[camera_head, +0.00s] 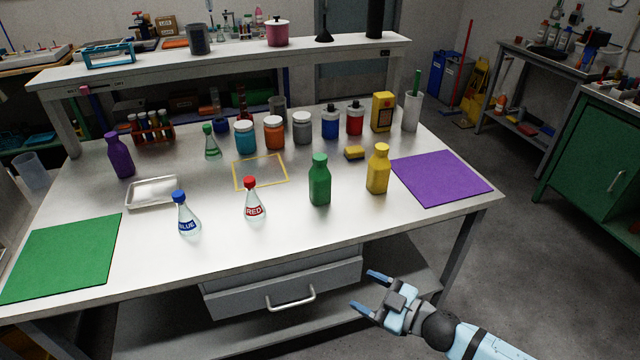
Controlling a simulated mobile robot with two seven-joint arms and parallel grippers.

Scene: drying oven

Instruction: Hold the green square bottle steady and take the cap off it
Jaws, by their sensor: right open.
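The green square bottle (320,184) stands upright on the metal table, right of the middle, with its green cap (320,159) on top. Nothing touches it. My right gripper (367,292) is open and empty. It is in front of the table's front edge, below and to the right of the bottle in the picture, clearly apart from it. My left gripper is not in view.
A yellow bottle (378,172) stands close to the right of the green one. The flask with a red cap (252,203) is to its left, and a yellow sponge (354,153) lies behind. A purple mat (440,177) and a green mat (62,256) lie at the sides. Bare table lies in front.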

